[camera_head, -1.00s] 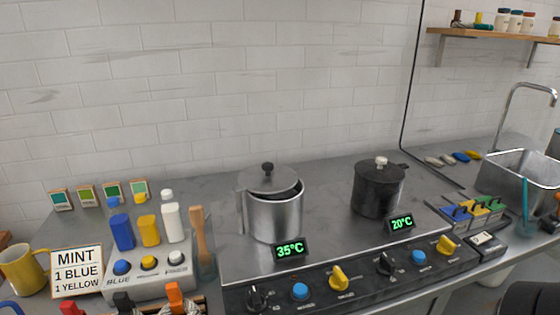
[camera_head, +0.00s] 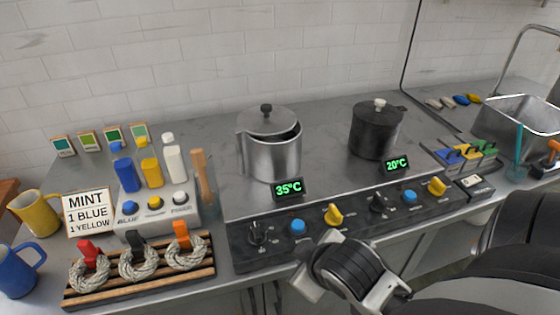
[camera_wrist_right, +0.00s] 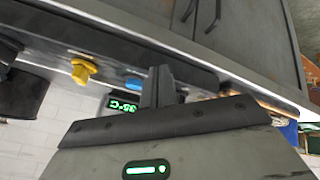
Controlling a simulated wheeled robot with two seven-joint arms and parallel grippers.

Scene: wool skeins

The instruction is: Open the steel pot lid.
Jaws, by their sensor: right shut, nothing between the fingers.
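The steel pot (camera_head: 272,158) stands on the left part of the cooktop, behind a green 35°C display. Its steel lid (camera_head: 262,122) with a black knob (camera_head: 266,108) is on top. A dark gap shows between lid and rim at the front right, so the lid does not sit flush. My right arm comes in from the lower right, in front of the cooktop's knobs and well short of the pot. In the right wrist view my right gripper (camera_wrist_right: 162,82) is shut and empty, with the 35°C display beyond it. My left gripper is not in view.
A black lidded pot (camera_head: 376,130) stands right of the steel pot. Knobs and buttons line the front panel (camera_head: 340,222). Bottles (camera_head: 150,165), a MINT sign (camera_head: 88,212) and a wooden rack with rope coils (camera_head: 140,265) are at the left. A sink (camera_head: 520,125) is at the right.

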